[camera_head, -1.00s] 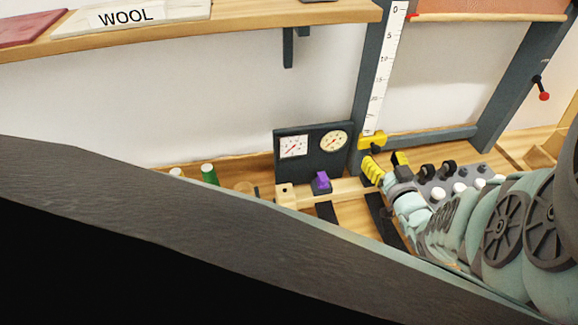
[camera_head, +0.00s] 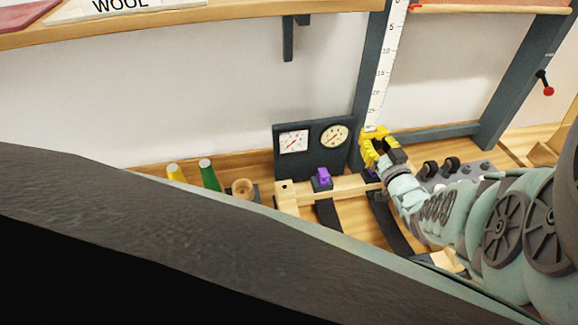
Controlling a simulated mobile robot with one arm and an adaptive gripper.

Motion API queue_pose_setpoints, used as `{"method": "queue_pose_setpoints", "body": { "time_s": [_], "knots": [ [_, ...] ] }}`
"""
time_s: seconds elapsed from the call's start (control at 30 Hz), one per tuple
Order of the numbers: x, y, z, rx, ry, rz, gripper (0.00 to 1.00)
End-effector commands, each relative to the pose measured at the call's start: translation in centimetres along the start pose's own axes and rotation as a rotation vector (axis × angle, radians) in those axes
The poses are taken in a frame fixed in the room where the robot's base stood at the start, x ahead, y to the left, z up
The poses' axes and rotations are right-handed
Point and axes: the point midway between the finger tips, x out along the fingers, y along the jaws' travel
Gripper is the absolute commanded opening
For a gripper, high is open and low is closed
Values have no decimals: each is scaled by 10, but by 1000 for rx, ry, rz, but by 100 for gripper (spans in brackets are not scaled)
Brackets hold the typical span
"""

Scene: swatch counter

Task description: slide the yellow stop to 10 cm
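A white vertical scale (camera_head: 386,65) with numbered marks runs down a dark grey post, with its numbers increasing downward. The yellow stop (camera_head: 371,132) is at the low end of the scale, below the 25 mark, and is partly hidden by my gripper. My gripper (camera_head: 372,150) has yellow fingers and is right at the stop, overlapping it in the picture. The stop and fingers are the same colour, so I cannot tell whether the fingers touch it or are closed on it.
A dark panel with two dials (camera_head: 314,147) stands just left of the post. A purple block (camera_head: 322,177) sits on a wooden rail below it. A red-tipped lever (camera_head: 546,84) is at right.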

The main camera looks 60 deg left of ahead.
Motion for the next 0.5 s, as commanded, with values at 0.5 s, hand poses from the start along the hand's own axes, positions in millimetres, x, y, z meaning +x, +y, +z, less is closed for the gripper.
{"method": "queue_pose_setpoints", "body": {
  "time_s": [0.5],
  "knots": [
    [0,0,0,0,0,-1,0]
  ]
}}
